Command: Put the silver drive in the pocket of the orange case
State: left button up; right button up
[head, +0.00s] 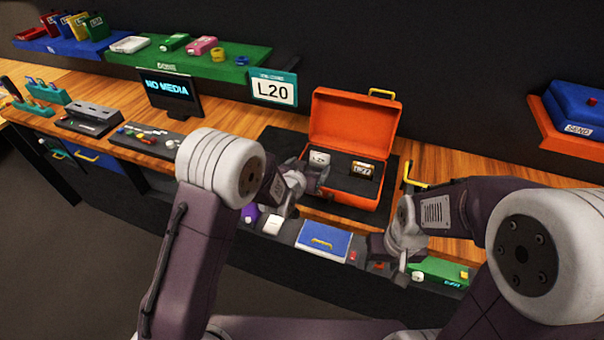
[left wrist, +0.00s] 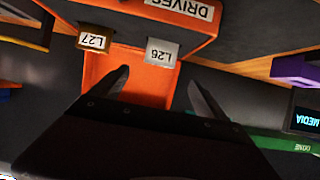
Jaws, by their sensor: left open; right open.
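The open orange case (head: 349,126) stands on the counter with dark foam inside. The silver drive (head: 319,158) stands upright in the left part of the foam, apparently seated; its lower edge is hidden. It also shows in the left wrist view (left wrist: 162,52), labelled L26. A gold-brown drive (head: 361,170) stands to its right and shows in the left wrist view (left wrist: 95,38), labelled L27. My left gripper (head: 318,176) is open and empty near the silver drive, whose face lies beyond its fingertips. My right gripper (head: 405,275) hangs low at the counter's front, apart from the case.
A blue box (head: 323,240) with a yellow handle is at the front ledge. A NO MEDIA screen (head: 168,90) and a grey dock (head: 92,117) stand left. A green shelf (head: 190,62) runs along the back.

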pick_arm(q)
jog(key=s+a+n+g+y, duration=0.1)
jog(key=s+a+g, duration=0.2)
jog(key=s+a, duration=0.3)
jog(key=s+a+f+n+g+y, duration=0.1)
jog(key=s+a+g, duration=0.3)
jog(key=s, duration=0.9)
jog(key=s+a+f+n+g+y, duration=0.1)
jog(key=s+a+g, duration=0.3)
jog(key=s+a, duration=0.4)
jog(key=shift+s+f+n+y, duration=0.25)
jog(key=shift+s+n+y, duration=0.15)
jog(key=shift+s, duration=0.5)
pick_arm(e)
jog(key=shift+w, duration=0.15)
pick_arm(q)
jog(key=shift+d, duration=0.1)
pick_arm(e)
jog(key=shift+c, duration=0.3)
